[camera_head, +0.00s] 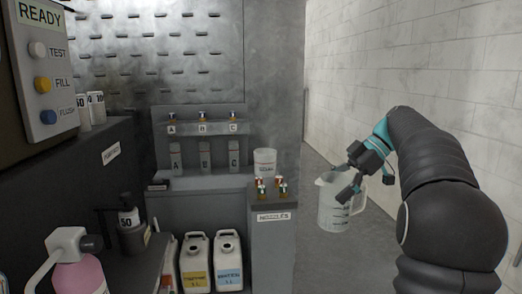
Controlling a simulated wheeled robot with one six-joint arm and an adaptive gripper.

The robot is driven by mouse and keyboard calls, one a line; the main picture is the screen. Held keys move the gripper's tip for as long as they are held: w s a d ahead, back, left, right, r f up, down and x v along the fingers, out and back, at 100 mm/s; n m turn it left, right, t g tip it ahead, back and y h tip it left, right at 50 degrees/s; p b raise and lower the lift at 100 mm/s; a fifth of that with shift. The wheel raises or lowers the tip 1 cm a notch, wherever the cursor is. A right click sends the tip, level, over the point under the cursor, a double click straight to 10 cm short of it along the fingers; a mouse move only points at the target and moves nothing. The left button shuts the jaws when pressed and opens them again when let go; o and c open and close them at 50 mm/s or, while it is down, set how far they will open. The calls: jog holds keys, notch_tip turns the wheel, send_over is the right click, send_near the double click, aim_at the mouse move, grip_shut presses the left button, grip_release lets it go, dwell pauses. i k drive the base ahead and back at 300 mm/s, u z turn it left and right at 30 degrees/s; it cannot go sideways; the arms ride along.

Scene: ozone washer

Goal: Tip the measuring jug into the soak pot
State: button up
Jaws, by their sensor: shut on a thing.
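The measuring jug (333,212) is a clear, greyish jug with dark marks on its side, at the right of the middle. My gripper (353,184) is shut on the jug at its right side, by the handle. The jug hangs in the air near upright, to the right of the nozzle stand; whether it holds liquid cannot be told. The soak pot (265,162) seems to be the pale, open-topped pot with small lettering on the grey shelf, left of and beyond the jug. Its lower part is partly hidden behind the nozzles.
The nozzle stand (273,237) with several small nozzles on top stands between jug and shelf. Labelled vials (203,123) line the rack behind. Two white canisters (195,265) stand below. The right floor looks clear.

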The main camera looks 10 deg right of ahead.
aim_at(265, 158)
jog(key=i, duration=1.3)
